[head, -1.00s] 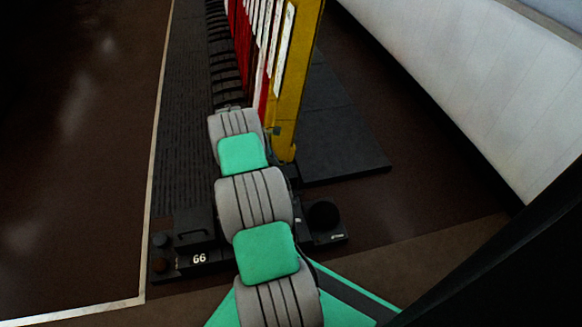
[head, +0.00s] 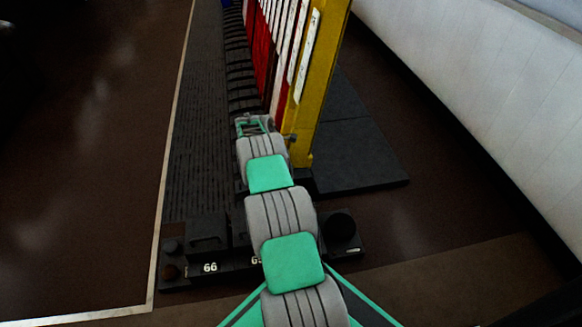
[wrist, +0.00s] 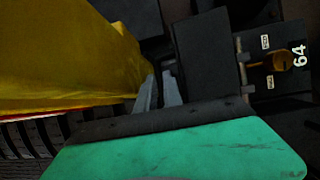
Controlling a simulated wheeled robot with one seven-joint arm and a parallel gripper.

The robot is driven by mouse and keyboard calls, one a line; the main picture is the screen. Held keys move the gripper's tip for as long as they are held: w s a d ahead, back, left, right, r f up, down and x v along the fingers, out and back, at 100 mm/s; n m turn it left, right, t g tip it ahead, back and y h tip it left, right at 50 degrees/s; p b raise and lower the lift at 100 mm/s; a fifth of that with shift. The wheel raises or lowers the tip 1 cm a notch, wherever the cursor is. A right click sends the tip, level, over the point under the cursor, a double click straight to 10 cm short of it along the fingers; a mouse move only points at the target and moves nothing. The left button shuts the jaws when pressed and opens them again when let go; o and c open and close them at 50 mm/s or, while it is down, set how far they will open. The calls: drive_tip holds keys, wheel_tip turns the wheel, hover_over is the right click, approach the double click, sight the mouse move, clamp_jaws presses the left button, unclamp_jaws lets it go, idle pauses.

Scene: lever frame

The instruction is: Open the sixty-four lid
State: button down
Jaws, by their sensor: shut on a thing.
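In the wrist view the white number 64 (wrist: 299,56) marks a black box at the right edge. A brass knob (wrist: 283,62) and two small labels show there, uncovered. A dark flat panel, which looks like the sixty-four lid (wrist: 207,65), stands swung to the left of them, with hinge pieces along its right edge. My gripper (wrist: 162,92) has its grey fingers at the panel's left edge, shut on it; the exact contact is dark and partly hidden. In the head view my gripper (head: 256,125) is at the arm's far end, and the lid is hidden.
A black box numbered 66 (head: 210,267) sits near the front. Open brown floor (head: 80,170) lies left.

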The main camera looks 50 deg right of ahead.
drive_tip(key=c, duration=1.5)
unclamp_jaws()
drive_tip(key=shift+w+d+r, duration=0.25)
drive_tip(key=shift+w+r, duration=0.15)
drive_tip(key=p+v, duration=0.4)
drive_tip(key=v, duration=0.3)
drive_tip(key=shift+s+a+r, duration=0.1)
drive_tip(key=shift+a+r, duration=0.1)
drive_tip(key=shift+r, duration=0.15)
